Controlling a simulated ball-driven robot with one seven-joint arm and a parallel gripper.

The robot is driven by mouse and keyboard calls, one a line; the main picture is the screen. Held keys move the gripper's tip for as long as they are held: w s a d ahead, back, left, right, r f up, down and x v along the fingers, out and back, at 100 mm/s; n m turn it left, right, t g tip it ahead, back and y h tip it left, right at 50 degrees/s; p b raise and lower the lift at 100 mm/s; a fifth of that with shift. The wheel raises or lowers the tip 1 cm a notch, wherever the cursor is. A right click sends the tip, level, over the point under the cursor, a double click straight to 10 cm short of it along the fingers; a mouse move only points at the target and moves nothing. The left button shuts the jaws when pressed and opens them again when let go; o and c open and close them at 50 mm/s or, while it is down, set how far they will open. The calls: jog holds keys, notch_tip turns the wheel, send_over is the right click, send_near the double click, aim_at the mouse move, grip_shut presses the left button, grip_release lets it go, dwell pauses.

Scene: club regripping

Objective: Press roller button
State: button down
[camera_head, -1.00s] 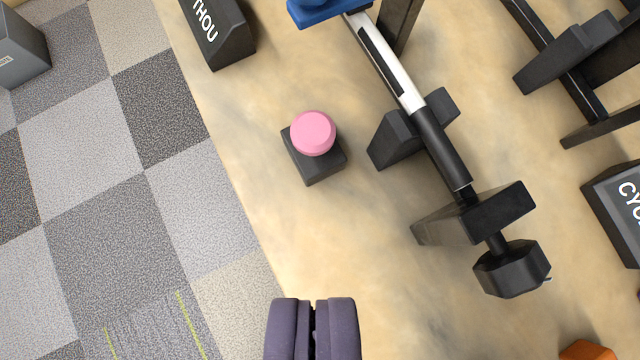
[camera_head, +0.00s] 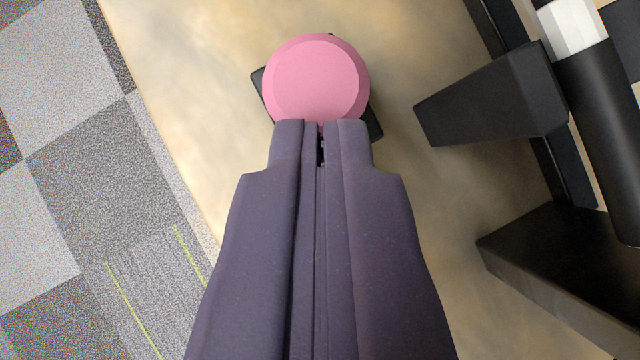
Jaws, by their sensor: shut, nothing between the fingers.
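The roller button is a pink round cap (camera_head: 316,80) on a black square base (camera_head: 374,122), standing on the tan bench top. It is at the top middle of the camera view. My gripper (camera_head: 321,124) is dark purple and shut, with nothing between its fingers. Its fingertips overlap the lower edge of the pink cap in the picture and hide part of the base. I cannot tell whether the tips touch the cap.
The tan bench top (camera_head: 170,60) is clear left of the button. A black support block (camera_head: 495,95) stands to the right, beside a black and white shaft (camera_head: 598,110). A larger dark block (camera_head: 570,270) is at lower right. Grey carpet tiles (camera_head: 60,130) lie beyond the bench edge.

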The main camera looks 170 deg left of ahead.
jog(key=shift+w+f, duration=0.15)
jog(key=shift+w, duration=0.05)
notch_tip(320, 180, down, 2)
jog(key=shift+f+b, duration=0.1)
jog(key=shift+b, duration=0.4)
jog(key=shift+s, duration=0.1)
jog(key=shift+r, duration=0.2)
